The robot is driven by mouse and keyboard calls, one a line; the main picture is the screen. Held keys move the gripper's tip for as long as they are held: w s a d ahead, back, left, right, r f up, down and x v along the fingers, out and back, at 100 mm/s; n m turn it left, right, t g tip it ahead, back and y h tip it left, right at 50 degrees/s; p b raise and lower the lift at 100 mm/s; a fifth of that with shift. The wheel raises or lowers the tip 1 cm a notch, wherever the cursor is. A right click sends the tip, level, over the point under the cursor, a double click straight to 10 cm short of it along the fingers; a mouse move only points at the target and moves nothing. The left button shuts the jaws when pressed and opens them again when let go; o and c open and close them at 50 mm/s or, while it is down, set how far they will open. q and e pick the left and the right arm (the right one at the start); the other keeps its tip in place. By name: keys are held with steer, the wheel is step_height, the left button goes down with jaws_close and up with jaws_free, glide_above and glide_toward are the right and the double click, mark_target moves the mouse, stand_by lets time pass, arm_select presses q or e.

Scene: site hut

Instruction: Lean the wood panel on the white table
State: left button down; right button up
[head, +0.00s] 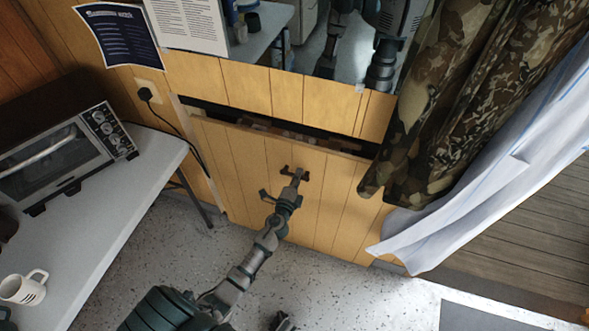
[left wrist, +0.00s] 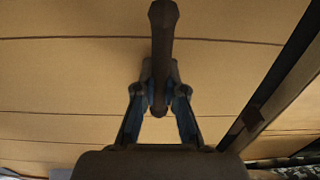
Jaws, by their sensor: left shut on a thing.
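The wood panel (head: 335,205) is a tan, grooved board at the wall, its top edge tipped out from a dark opening. It also fills much of the left wrist view (left wrist: 70,75). My left gripper (head: 292,182) is shut on the dark handle on the panel's face; its fingers close around the handle in the left wrist view (left wrist: 160,100). The white table (head: 120,190) stands at the left, apart from the panel. A small dark part at the bottom edge of the head view seems to be my right gripper (head: 281,322), mostly cut off.
A toaster oven (head: 65,155) and a white mug (head: 23,288) stand on the table. A black cord (head: 180,130) hangs from a wall socket beside the panel. A camouflage curtain (head: 435,110) and white sheeting (head: 480,180) hang at the right. The speckled floor (head: 335,285) before the panel is clear.

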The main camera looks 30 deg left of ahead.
arm_select(q)
steer(key=shift+s+r, duration=0.1)
steer(key=shift+r, duration=0.2)
steer(key=shift+s+d+r, duration=0.2)
steer(key=shift+s+d, duration=0.15)
steer(key=shift+s, duration=0.45)
steer(key=shift+s+d+r, duration=0.15)
steer(key=shift+s+d, duration=0.2)
steer(key=shift+s, duration=0.5)
steer(key=shift+s+d+r, duration=0.15)
steer(key=shift+s+d, duration=0.2)
steer(key=shift+s, duration=0.4)
steer(key=shift+s+d+r, duration=0.15)
steer(key=shift+s+d, duration=0.2)
steer(key=shift+s, duration=0.45)
steer(key=shift+s+d+r, duration=0.2)
steer(key=shift+s+d, duration=0.15)
steer(key=shift+s, duration=0.4)
steer(key=shift+s+d+r, duration=0.15)
steer(key=shift+s+d, duration=0.2)
steer(key=shift+s, duration=0.4)
